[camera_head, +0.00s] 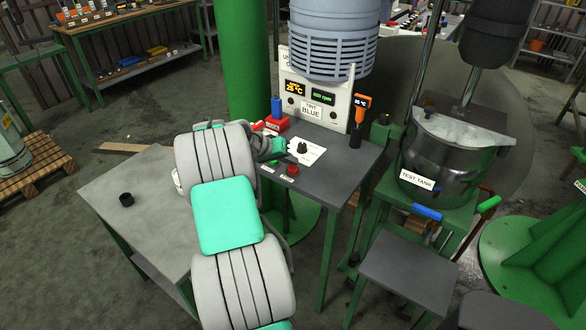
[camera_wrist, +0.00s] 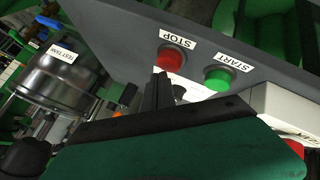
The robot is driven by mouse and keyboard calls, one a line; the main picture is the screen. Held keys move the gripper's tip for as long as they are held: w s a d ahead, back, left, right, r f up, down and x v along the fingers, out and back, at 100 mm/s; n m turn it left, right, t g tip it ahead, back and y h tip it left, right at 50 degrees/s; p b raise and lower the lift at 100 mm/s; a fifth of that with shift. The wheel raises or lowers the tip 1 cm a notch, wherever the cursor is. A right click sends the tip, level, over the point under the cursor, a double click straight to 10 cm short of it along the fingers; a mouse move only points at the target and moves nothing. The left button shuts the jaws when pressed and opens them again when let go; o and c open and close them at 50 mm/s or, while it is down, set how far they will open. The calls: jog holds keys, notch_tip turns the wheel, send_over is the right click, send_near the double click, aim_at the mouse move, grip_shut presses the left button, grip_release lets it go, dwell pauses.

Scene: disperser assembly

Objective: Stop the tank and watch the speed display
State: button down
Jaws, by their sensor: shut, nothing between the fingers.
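The red STOP button (camera_head: 293,170) is on the front of the grey control table, right of the green START button (camera_head: 273,160). In the wrist view, the red button (camera_wrist: 171,59) is just beyond my gripper (camera_wrist: 161,78), and the green button (camera_wrist: 218,78) is to its right. My gripper's dark fingers are together and empty; contact with the red button cannot be told. The speed display (camera_head: 322,96) glows green with "rpm"; its digit is too small to read surely. The metal tank labelled TEST TANK (camera_head: 425,160) stands right of the table.
A black knob (camera_head: 303,148) sits on a white plate on the control table. An orange temperature display (camera_head: 294,87) reads about 25 °C. An orange handheld device (camera_head: 361,103) stands at the panel's right. A black cap (camera_head: 126,199) lies on the left table.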

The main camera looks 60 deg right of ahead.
aim_at(291, 168)
jog(key=shift+f+b, duration=0.55)
jog(key=shift+f, duration=0.5)
dwell(0.8)
jog(key=shift+r, duration=0.1)
jog(key=shift+r+p, duration=0.85)
jog(key=shift+r, duration=0.4)
jog(key=shift+r+p, duration=1.65)
jog(key=shift+r, duration=0.9)
